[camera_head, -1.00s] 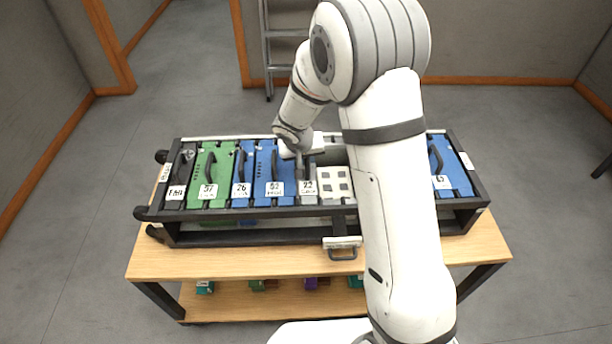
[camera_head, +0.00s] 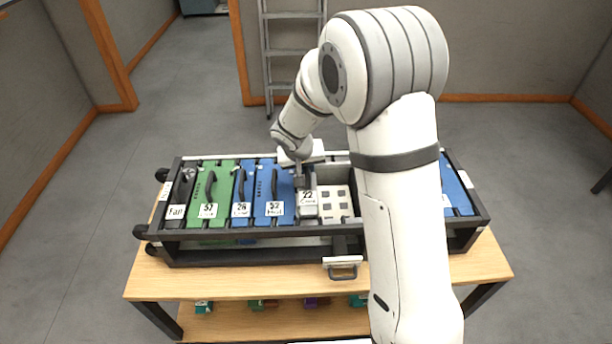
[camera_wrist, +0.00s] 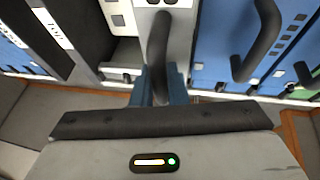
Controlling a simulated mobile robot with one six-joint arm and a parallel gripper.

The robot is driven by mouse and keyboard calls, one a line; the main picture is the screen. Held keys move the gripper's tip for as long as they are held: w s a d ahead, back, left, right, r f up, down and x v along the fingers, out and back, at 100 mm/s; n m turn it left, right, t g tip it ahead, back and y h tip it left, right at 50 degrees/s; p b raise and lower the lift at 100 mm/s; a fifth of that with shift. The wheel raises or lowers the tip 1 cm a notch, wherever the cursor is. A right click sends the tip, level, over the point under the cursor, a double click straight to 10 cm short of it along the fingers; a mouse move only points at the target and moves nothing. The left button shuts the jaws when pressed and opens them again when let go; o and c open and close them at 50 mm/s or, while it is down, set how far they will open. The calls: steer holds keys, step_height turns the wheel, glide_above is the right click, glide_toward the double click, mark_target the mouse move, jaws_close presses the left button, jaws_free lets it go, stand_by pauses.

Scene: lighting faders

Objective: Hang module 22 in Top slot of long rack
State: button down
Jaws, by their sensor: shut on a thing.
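Module 22 (camera_head: 308,207) is a narrow light grey module with a dark handle, in the middle of the black rack (camera_head: 250,234) on the table. Its label sits higher in the picture than those of the blue modules to its left, so it looks slightly raised. My gripper (camera_head: 300,180) is shut on its handle, which shows in the wrist view (camera_wrist: 160,45) between the bluish fingertips (camera_wrist: 163,86). The module's grey top (camera_wrist: 180,28) lies beyond them. The module's lower part is hidden in the rack.
Blue module 52 (camera_head: 268,188) stands close on the left, with another blue, a green (camera_head: 215,185) and a black module beyond. A pale panel with dark squares (camera_head: 335,204) is on the right. My arm hides part of the rack's right half. A handled bracket (camera_head: 343,262) hangs in front.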

step_height(320, 180, up, 6)
steer(key=shift+r, duration=0.25)
step_height(320, 180, up, 6)
steer(key=p, duration=0.3)
steer(key=shift+r, duration=0.25)
steer(key=shift+f, duration=0.1)
